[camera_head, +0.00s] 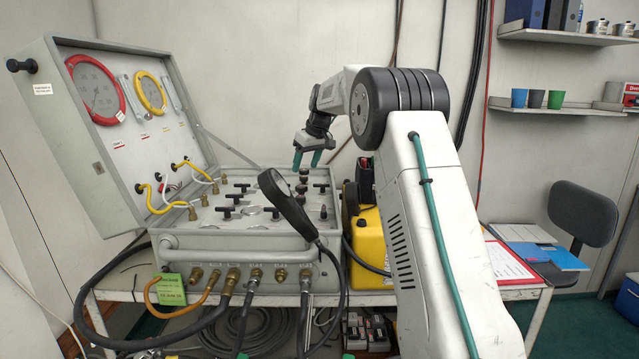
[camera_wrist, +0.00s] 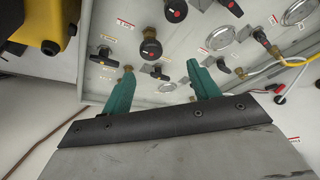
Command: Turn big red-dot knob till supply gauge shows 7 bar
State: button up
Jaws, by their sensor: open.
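My gripper (camera_head: 308,160) is open and empty, its teal fingers pointing down above the panel's back right part. In the wrist view the fingertips (camera_wrist: 160,68) stand apart with panel fittings beyond them. Another round black knob with a red dot (camera_wrist: 175,10) is at the top edge. Below the fingers in the head view is a black knob (camera_head: 304,176). The lid bears a red-ringed gauge (camera_head: 95,88) and a yellow-ringed gauge (camera_head: 150,92); their readings and which is supply are not legible.
Several black T-handles (camera_head: 226,212) stand on the panel (camera_head: 205,226). A black handset-like item (camera_head: 288,206) on a hose leans over its front right. A yellow case (camera_head: 368,236) stands right of the panel. The open lid (camera_head: 82,150) rises at left.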

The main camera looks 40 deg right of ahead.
aim_at(302, 187)
jog(key=x, duration=0.3)
jog(key=d+x, duration=0.1)
jog(key=x, duration=0.5)
jog(key=shift+w+d, duration=0.15)
jog(key=shift+d, duration=0.2)
jog(key=c, duration=1)
